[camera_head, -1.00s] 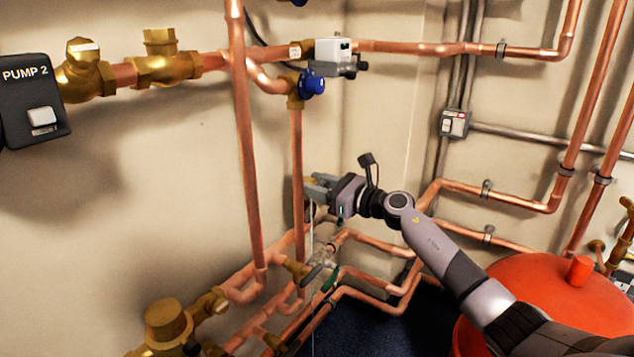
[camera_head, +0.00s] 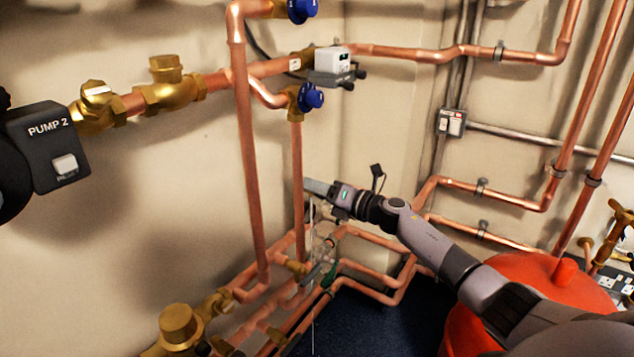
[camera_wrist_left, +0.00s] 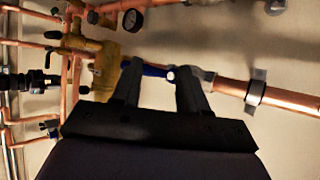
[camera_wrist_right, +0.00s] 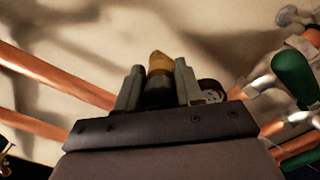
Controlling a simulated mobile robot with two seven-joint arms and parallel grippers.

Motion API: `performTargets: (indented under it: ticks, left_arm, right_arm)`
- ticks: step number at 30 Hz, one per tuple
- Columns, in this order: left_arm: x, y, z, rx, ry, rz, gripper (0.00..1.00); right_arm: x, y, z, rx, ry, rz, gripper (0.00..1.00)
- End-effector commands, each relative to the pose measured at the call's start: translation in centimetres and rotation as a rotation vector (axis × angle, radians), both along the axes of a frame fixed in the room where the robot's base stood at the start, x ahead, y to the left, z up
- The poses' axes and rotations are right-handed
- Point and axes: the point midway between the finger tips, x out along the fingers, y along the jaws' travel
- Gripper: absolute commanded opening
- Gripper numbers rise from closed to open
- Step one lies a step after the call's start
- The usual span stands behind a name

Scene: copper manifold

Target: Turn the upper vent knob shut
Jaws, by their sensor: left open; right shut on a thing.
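My right gripper (camera_head: 312,187) reaches in from the right, beside the vertical copper pipe near the wall. In the right wrist view the right gripper (camera_wrist_right: 159,90) is shut on a dark knob-like part (camera_wrist_right: 158,92) with a brass end (camera_wrist_right: 159,63) beyond it. This appears to be the upper vent knob; the head view hides it behind the fingers, and its turn angle cannot be told. My left gripper (camera_wrist_left: 157,88) is open. A blue handle (camera_wrist_left: 154,71) shows beyond its fingers; nothing is held. The left gripper is not in the head view.
Blue knobs (camera_head: 311,97) sit on the pipework above my right gripper. A vertical copper pipe (camera_head: 249,170) stands left of it. A green handle (camera_wrist_right: 293,75) is close on the right. A red vessel (camera_head: 540,285) lies below my right arm.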

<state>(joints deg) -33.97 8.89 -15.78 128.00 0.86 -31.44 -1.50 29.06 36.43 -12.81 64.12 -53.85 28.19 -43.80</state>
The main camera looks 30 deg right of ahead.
Motion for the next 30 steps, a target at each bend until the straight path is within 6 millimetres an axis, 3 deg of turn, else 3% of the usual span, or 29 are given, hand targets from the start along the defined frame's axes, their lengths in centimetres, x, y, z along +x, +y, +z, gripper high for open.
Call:
performTargets:
  ticks: [30]
  left_arm:
    - [-1.7, 3.5, -1.5, 0.014, 0.123, 0.086, 0.43]
  right_arm:
    - [0.1, -0.2, 0.0, 0.832, 0.343, -0.004, 0.06]
